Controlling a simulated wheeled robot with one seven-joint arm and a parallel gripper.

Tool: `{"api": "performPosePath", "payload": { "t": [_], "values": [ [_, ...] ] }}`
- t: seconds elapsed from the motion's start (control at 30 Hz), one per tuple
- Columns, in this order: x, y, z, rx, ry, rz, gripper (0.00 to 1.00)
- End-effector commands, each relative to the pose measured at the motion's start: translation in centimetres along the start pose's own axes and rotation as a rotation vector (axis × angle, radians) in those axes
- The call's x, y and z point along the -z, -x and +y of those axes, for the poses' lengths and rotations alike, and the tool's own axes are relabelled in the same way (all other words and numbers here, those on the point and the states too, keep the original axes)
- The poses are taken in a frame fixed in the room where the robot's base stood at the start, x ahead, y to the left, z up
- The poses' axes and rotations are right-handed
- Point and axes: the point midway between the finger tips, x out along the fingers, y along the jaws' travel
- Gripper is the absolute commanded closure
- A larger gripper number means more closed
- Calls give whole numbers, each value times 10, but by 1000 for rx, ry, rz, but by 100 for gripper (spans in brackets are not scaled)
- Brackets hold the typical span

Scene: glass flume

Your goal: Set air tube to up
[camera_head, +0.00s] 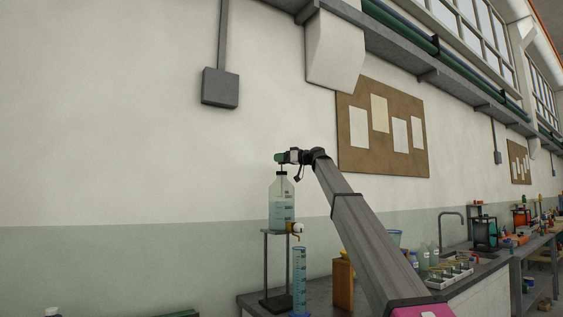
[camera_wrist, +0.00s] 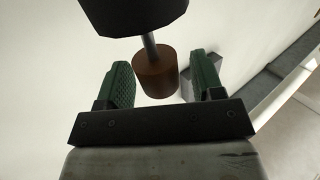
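The clear bottle (camera_head: 282,198) holds pale blue liquid and stands upright on a metal stand. A thin air tube rises from its neck; in the wrist view I see a thin grey tube (camera_wrist: 149,46) between a black knob (camera_wrist: 133,14) and a brown stopper-like cylinder (camera_wrist: 155,77). My gripper (camera_head: 281,158) is right above the bottle's neck, at the tube's top. In the wrist view its green fingers (camera_wrist: 164,83) are spread apart, with the brown cylinder showing between them and gaps at both sides. The tube's lower part is not clear to me.
A measuring cylinder (camera_head: 299,277) with blue liquid stands below the bottle's tap (camera_head: 297,228). A wooden block (camera_head: 343,284) and several small bottles stand on the bench to the right. The wall behind carries a noticeboard (camera_head: 385,172). The space left of the bottle is free.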

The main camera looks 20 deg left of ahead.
Motion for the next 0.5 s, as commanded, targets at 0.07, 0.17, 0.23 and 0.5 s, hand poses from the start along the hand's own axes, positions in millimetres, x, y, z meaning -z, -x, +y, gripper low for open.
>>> {"api": "performPosePath", "payload": {
  "t": [0.07, 0.17, 0.23, 0.5],
  "values": [
    [0, 0, 0, 0, 0, -1, 39],
    [-1, 1, 0, 0, 0, -1, 39],
    [-1, 3, 0, 0, 0, -2, 39],
    [-2, 31, -1, -1, 1, -2, 39]
  ]
}}
